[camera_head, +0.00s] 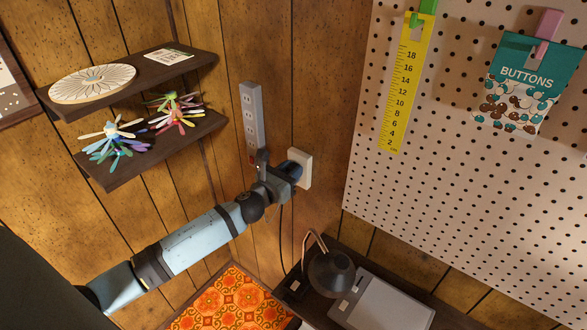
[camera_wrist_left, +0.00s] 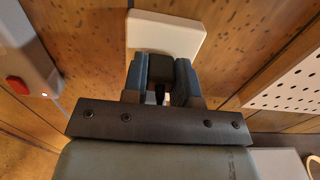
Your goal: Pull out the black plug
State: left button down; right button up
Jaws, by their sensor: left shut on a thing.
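The black plug (camera_wrist_left: 160,70) sits between the two fingers of my left gripper (camera_wrist_left: 161,80) in the left wrist view. The fingers are shut on it, right in front of the white wall outlet (camera_wrist_left: 165,32). I cannot tell whether its prongs are in the outlet. In the head view my left gripper (camera_head: 290,170) reaches the white outlet (camera_head: 301,167) on the wood wall and hides most of the plug. A black cord (camera_head: 281,240) hangs down below the gripper. My right gripper is not in view.
A grey power strip (camera_head: 251,120) is mounted left of the outlet; its red switch (camera_wrist_left: 17,85) shows in the wrist view. A pegboard (camera_head: 470,180) is at right. A dark lamp (camera_head: 331,272) stands below.

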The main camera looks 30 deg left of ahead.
pick_arm(q)
jog(key=shift+s+f, duration=0.1)
jog(key=shift+s, duration=0.05)
jog(key=shift+s, duration=0.15)
jog(key=shift+s+a, duration=0.15)
jog(key=shift+s, duration=1.2)
jog(key=shift+s+a, duration=0.1)
jog(key=shift+s, duration=1.2)
